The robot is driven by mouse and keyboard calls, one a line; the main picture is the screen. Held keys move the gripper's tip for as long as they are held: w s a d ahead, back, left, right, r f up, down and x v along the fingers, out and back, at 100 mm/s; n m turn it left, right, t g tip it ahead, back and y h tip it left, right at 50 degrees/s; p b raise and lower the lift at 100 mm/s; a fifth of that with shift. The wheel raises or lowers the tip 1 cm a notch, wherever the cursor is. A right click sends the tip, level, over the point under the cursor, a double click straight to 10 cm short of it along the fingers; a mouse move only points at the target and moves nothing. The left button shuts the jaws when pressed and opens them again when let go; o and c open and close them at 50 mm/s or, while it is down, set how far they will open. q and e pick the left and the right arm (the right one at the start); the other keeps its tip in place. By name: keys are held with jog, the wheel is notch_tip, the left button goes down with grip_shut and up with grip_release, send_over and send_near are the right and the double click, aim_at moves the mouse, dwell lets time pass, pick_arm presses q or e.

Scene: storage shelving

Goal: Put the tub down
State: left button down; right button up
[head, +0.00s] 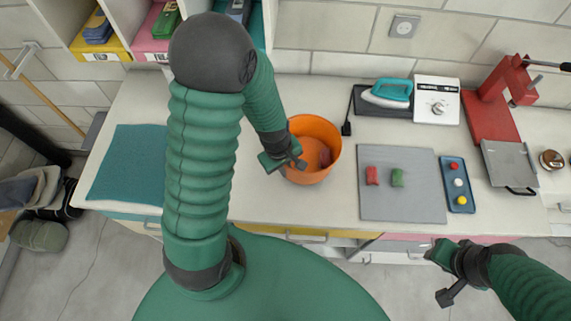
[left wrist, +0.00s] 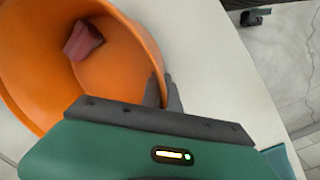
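The orange tub (head: 318,130) is at the middle of the white counter (head: 262,203); I cannot tell if its base touches the surface. A dark pink block (head: 325,157) lies inside it. My left gripper (head: 293,160) is at the tub's near left rim. In the left wrist view, the tub (left wrist: 115,75) fills the upper left, with the block (left wrist: 83,40) inside. The dark fingers (left wrist: 163,92) straddle the tub's wall, closed on it. My right gripper (head: 443,273) is open and empty in front of the counter, well away from the tub.
A grey mat (head: 402,205) with a red and a green block lies right of the tub. A blue tray (head: 457,185) with coloured knobs is beside it. A teal iron (head: 388,94) stands behind. A teal mat (head: 128,163) lies at left; bare counter separates it from the tub.

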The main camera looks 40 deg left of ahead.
pick_arm(q)
jog(key=w, duration=0.1)
jog(key=w+a, duration=0.2)
jog(key=shift+w+a+f, duration=0.15)
jog(key=shift+f, duration=0.1)
jog(key=shift+a+f+b, duration=0.15)
jog(key=shift+f+b, duration=0.1)
jog(key=shift+b, duration=0.15)
notch_tip(320, 180, down, 4)
jog(key=b, duration=0.3)
jog(key=shift+r, duration=0.25)
jog(key=shift+d+r, duration=0.2)
jog(key=shift+r, duration=0.05)
jog(key=shift+f, duration=0.1)
jog(key=c, duration=1.7)
grip_release()
jog(key=shift+o, duration=0.4)
jog(key=shift+a, duration=0.1)
